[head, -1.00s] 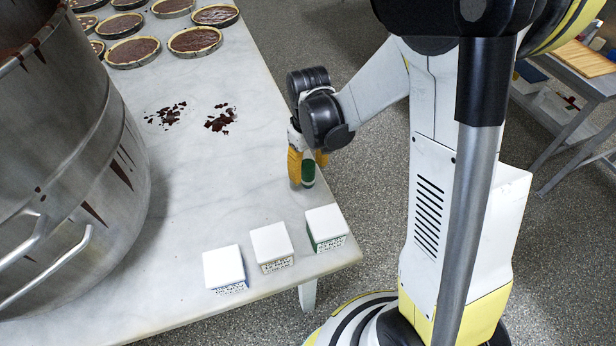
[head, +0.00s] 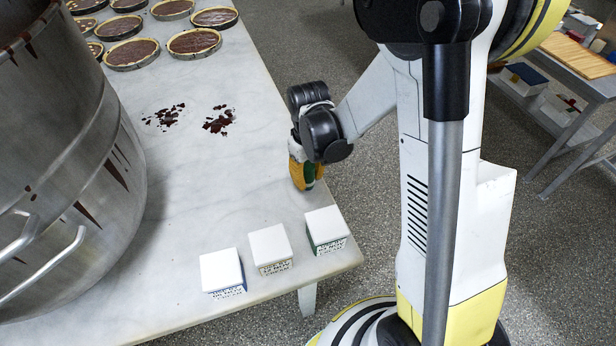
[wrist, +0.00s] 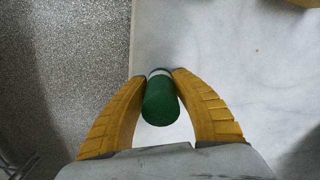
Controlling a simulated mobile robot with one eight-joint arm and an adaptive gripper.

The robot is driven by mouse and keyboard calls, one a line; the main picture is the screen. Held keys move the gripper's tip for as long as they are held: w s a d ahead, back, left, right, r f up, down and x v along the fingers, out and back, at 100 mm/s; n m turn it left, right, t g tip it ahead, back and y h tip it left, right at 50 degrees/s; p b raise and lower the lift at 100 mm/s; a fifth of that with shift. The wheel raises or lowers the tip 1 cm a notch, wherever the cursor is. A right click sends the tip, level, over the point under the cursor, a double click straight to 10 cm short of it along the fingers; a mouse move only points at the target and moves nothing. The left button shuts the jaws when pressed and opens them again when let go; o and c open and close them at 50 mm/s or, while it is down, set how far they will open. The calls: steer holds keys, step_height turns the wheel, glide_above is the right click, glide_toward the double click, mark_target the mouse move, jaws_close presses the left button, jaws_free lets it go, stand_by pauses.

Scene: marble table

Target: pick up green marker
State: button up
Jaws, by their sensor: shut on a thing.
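The green marker (wrist: 161,104) is between the two yellow fingers of my gripper (wrist: 159,78) in the wrist view. Its green end points toward the camera, and a white band shows at the far end. My gripper (head: 305,178) is shut on it near the table's right edge in the head view. There the marker (head: 309,170) shows only as a bit of green between the fingers; the rest is hidden. I cannot tell whether it touches the table.
Three white boxes with printed labels stand near the front edge of the marble table (head: 215,180): left (head: 222,271), middle (head: 271,247), right (head: 325,228). A large metal pot (head: 70,170) fills the left. Dark crumbs (head: 218,121) and several chocolate tarts (head: 194,41) lie farther back.

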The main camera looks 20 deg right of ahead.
mark_target(311, 168)
steer(key=shift+r, duration=0.4)
jaws_close()
steer(key=r, duration=0.1)
steer(key=r+p, duration=0.2)
steer(key=r, duration=0.1)
steer(key=shift+s+d, duration=0.2)
steer(key=shift+s, duration=0.15)
steer(key=s+d+r+p, duration=0.3)
steer(key=s+r, duration=0.3)
steer(key=s, duration=0.3)
steer(key=shift+s+d, duration=0.4)
steer(key=shift+d, duration=0.45)
steer(key=shift+r, duration=0.1)
